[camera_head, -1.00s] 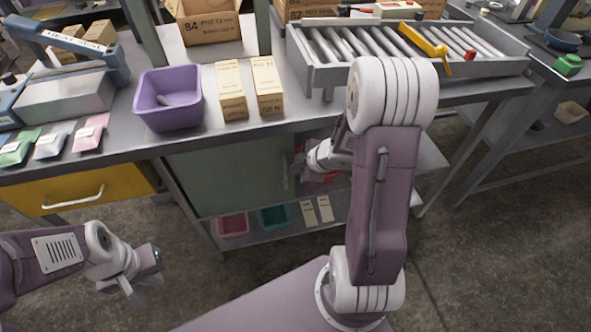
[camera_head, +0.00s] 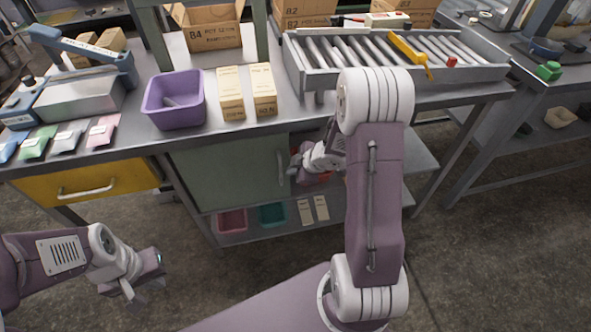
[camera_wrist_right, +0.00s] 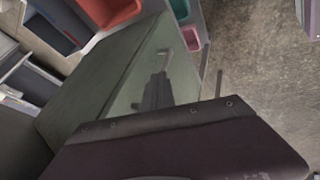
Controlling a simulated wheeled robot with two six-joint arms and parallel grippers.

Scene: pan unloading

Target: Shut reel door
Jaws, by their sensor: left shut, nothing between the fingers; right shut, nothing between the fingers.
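The reel door (camera_head: 225,178) is a grey-green panel under the bench, with an upright bar handle (camera_head: 281,168) near its right edge. The head view does not settle whether it sits fully flush. My right gripper (camera_head: 297,164) is shut and empty, just right of the door's handle edge. My left gripper (camera_head: 147,287) is shut and empty, low over the floor at left.
The bench top holds a purple bin (camera_head: 173,100), two tan boxes (camera_head: 231,94) and a roller rack (camera_head: 390,55). A yellow drawer (camera_head: 85,186) is left of the door. The lower shelf holds a red tray (camera_head: 231,220) and a teal tray (camera_head: 272,215). The floor in front is mostly clear.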

